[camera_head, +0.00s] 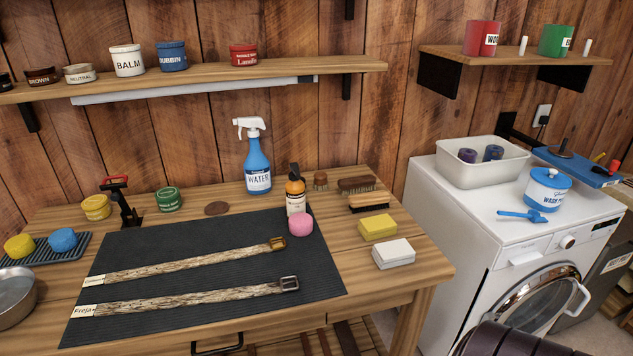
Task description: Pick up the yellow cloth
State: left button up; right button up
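The yellow cloth (377,227) looks like a small folded block. It lies on the right part of the wooden workbench (420,268), just right of the dark mat. A white folded block (394,253) lies in front of it, close by. A wooden-backed brush (368,201) lies just behind it. Nothing covers the yellow cloth. Neither of my grippers is in view.
A pink sponge (301,224), an amber bottle (295,190) and two straps (190,264) are on the dark mat (210,245). A blue spray bottle (257,165) stands behind. A washing machine (470,215) stands right of the bench. A shelf (300,68) hangs above.

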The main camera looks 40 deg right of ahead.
aim_at(382, 226)
jog(key=z, duration=1.85)
jog(key=i+l+z, duration=0.1)
jog(key=i+z, duration=0.2)
jog(key=i, duration=0.2)
